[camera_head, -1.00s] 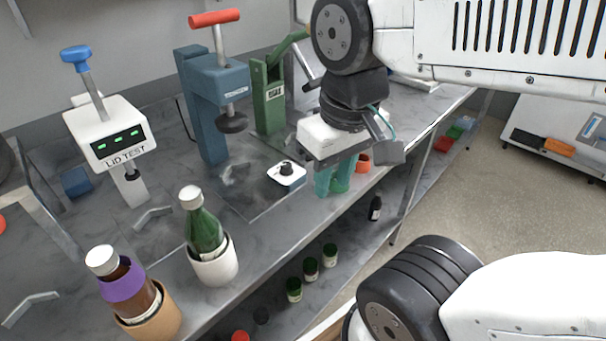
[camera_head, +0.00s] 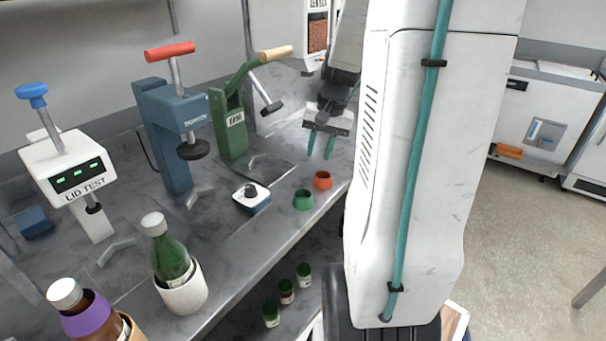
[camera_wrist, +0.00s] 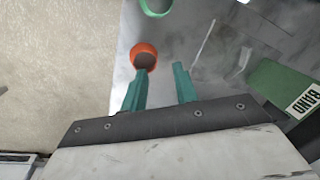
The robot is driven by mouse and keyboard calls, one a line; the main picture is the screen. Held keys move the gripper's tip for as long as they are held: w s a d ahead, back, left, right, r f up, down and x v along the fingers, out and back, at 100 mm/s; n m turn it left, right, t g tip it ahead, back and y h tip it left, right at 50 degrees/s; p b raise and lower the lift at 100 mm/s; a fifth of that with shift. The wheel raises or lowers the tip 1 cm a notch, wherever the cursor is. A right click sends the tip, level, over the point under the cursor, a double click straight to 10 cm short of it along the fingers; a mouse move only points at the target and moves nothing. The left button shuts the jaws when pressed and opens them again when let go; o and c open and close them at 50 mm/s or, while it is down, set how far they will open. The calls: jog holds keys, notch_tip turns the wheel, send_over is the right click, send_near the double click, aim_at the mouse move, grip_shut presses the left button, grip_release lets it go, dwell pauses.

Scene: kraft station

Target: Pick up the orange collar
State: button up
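The orange collar (camera_head: 322,180) stands on the grey bench near its front edge, just right of a green collar (camera_head: 303,200). It also shows in the wrist view (camera_wrist: 145,54), beyond the tip of one finger, with its dark inside visible. My gripper (camera_head: 321,146) has two teal fingers and hangs above the bench, behind the orange collar in the head view. In the wrist view (camera_wrist: 160,78) the fingers are apart with nothing between them. The orange collar lines up with the left finger there, and its lower rim is partly covered by that fingertip.
A green press (camera_head: 232,125) and a blue press (camera_head: 165,130) stand at the back of the bench. A small white device with a black knob (camera_head: 251,196) sits left of the green collar. A green bottle in a white cup (camera_head: 180,290) stands nearer. Jars rest on the lower shelf.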

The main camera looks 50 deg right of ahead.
aim_at(321, 184)
jog(key=f, duration=0.5)
jog(key=w+f, duration=0.1)
jog(key=f, duration=0.2)
jog(key=shift+d+f, duration=0.1)
jog(key=shift+d, duration=0.2)
grip_shut()
